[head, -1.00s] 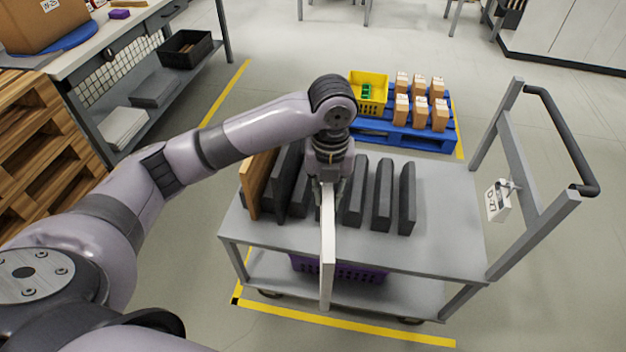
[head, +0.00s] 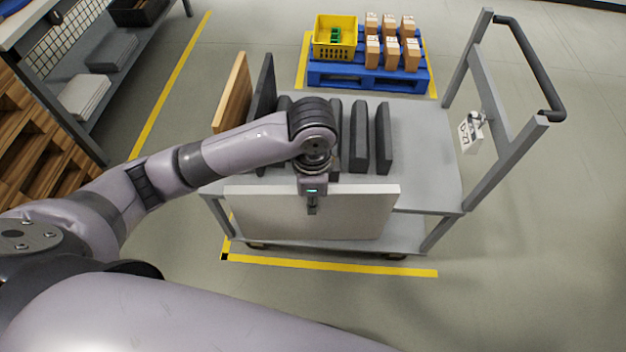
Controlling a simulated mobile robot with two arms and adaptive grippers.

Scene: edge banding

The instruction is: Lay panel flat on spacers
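A white panel (head: 355,213) hangs from my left gripper (head: 312,206), its broad face toward me, in front of the near edge of the grey cart (head: 425,150). My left gripper is shut on the panel's upper middle; the fingertips are partly hidden. The panel looks upright, clear of the dark upright boards behind it. I cannot make out any spacers for certain. My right gripper is not in view.
Several dark boards (head: 359,138) and a wood-coloured board (head: 234,92) stand on the cart, partly behind my arm. The cart's handle (head: 535,75) rises at right. A blue pallet (head: 350,78) with a yellow crate (head: 335,38) and small boxes stands behind. Floor at lower right is clear.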

